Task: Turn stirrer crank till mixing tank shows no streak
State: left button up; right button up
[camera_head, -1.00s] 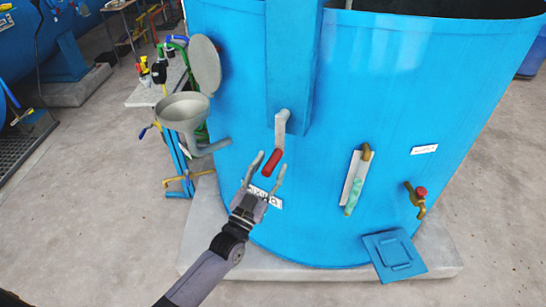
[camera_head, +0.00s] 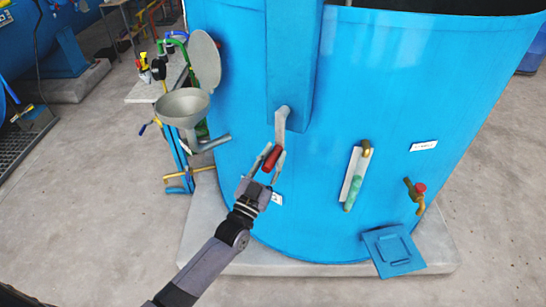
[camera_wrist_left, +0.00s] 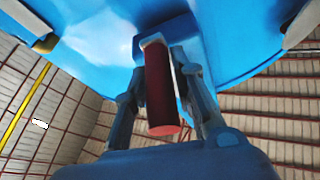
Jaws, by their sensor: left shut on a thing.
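The blue mixing tank (camera_head: 400,95) fills the middle and right of the head view. The stirrer crank (camera_head: 281,125) hangs from the blue column on the tank's front, with its red handle (camera_head: 271,159) at the lower end. My left gripper (camera_head: 272,163) is shut on the red handle, a finger on each side. The handle also shows in the left wrist view (camera_wrist_left: 160,92), between the fingers. A sight gauge (camera_head: 355,178) on the tank wall shows green in its lower part. I cannot make out streaks. My right gripper is not in view.
A grey funnel (camera_head: 183,107) with a round lid and pipe stands left of the crank. A brass tap with a red knob (camera_head: 419,188) is at the right. A blue hatch plate (camera_head: 393,251) leans low on the tank. Open floor lies in front.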

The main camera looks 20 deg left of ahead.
pick_arm(q)
grip_shut()
jog(key=shift+a, duration=0.15)
jog(key=w+a+r+m+g+h+p, duration=0.1)
jog(key=a+r+m+g+h+p, duration=0.3)
jog(key=m, duration=1.4)
jog(key=shift+a+r+g+p, duration=0.9)
jog(key=shift+a+r+p, duration=1.4)
jog(key=shift+a+r, duration=0.65)
jog(key=shift+d+r, duration=0.15)
